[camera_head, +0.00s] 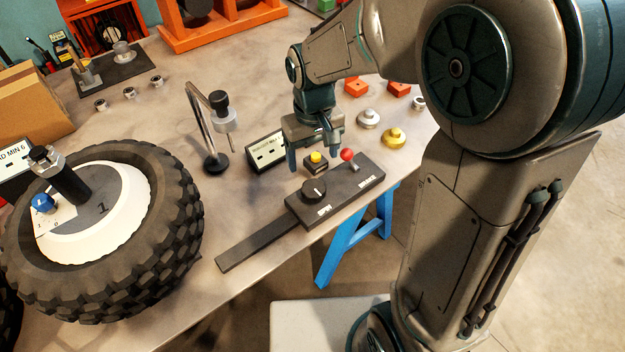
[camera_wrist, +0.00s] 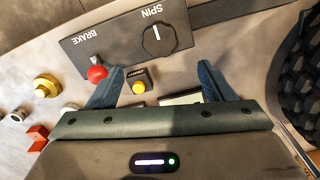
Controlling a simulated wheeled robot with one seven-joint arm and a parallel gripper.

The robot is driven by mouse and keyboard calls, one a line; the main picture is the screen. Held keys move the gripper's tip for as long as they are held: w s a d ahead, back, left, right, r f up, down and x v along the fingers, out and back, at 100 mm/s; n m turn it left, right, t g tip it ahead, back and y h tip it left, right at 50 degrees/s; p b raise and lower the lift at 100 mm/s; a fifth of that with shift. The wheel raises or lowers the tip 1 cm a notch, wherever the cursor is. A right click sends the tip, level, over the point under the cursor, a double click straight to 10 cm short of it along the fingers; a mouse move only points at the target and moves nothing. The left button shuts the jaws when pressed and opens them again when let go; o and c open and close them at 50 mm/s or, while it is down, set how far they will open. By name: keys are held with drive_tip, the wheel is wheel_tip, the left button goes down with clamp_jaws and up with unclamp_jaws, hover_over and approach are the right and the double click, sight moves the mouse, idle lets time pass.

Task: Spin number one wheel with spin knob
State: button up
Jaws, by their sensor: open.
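The number one wheel (camera_head: 190,230) is a large black knobbly tyre with a white hub marked 1, at the left of the table. The spin knob (camera_head: 314,191) is a round black dial with a white mark, on a dark control box (camera_head: 345,190) labelled SPIN and BRAKE. In the wrist view, the knob (camera_wrist: 158,38) sits at top centre, beyond my fingers. My gripper (camera_head: 312,160) is open and empty, above the table just behind the box. In the wrist view, its blue-green fingers (camera_wrist: 160,80) are spread, with nothing between their tips. The tyre's edge shows at right.
A red-topped brake lever (camera_head: 347,155) stands on the box. A yellow button (camera_head: 316,157) on a small block is near my fingers. A white-faced display (camera_head: 266,152), a metal stand (camera_head: 213,150) and several small knobs and orange blocks are around.

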sight(313, 187)
wheel_tip(313, 187, down, 10)
drive_tip(key=shift+f, duration=0.15)
idle(0.3)
drive_tip(key=c, duration=1)
